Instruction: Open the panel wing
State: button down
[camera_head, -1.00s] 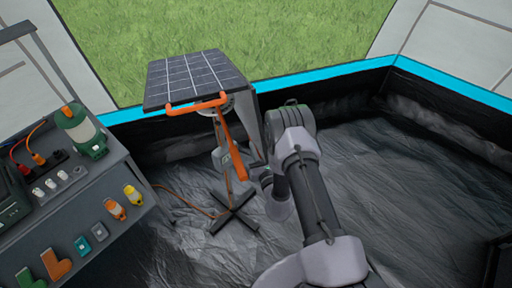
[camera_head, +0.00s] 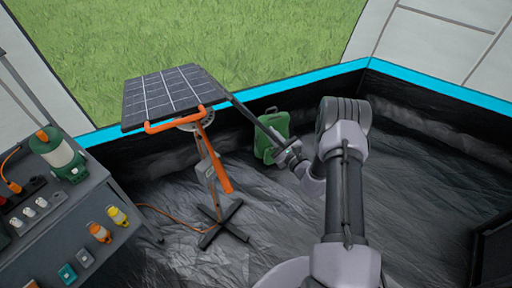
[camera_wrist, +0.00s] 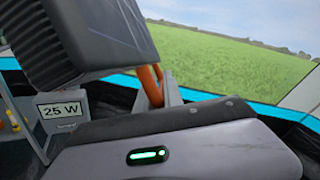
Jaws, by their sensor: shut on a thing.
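The solar panel (camera_head: 165,95) sits tilted on a stand with an orange handle bar (camera_head: 172,121) and crossed dark feet (camera_head: 221,223). Its wing (camera_head: 252,117) shows nearly edge-on as a thin dark strip, sloping down and right from the panel's right edge. My gripper (camera_head: 291,154) is shut on the wing at its lower outer end. The fingertips are small and partly hidden there.
A green canister (camera_head: 271,136) stands on the floor behind the wing. A grey shelf unit (camera_head: 75,225) with a lantern (camera_head: 60,155) and plugs is at left. An orange cable runs across the floor to the stand.

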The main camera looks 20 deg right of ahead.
jog(key=w+d+r+n+g, duration=0.1)
jog(key=w+d+r+n, duration=0.1)
jog(key=r, duration=0.6)
jog(key=w+d+r+n+g+y, duration=0.1)
jog(key=w+d+r+n, duration=0.2)
jog(key=d+r+n, duration=0.2)
jog(key=w+d+r+n, duration=0.2)
jog(key=d+r+n, duration=0.2)
jog(key=r, duration=0.7)
jog(key=shift+w+d+n+g+y+p, duration=0.2)
jog(key=shift+w+n+g+y+p, duration=0.25)
jog(key=shift+n, duration=0.35)
jog(key=shift+r, duration=0.2)
jog(key=c, duration=1.5)
grip_release()
jog(key=shift+a, duration=0.15)
jog(key=shift+f, duration=0.1)
jog(key=p+v, duration=0.2)
jog(key=v, duration=1.5)
jog(key=shift+s+p, duration=0.25)
jog(key=shift+p, duration=0.15)
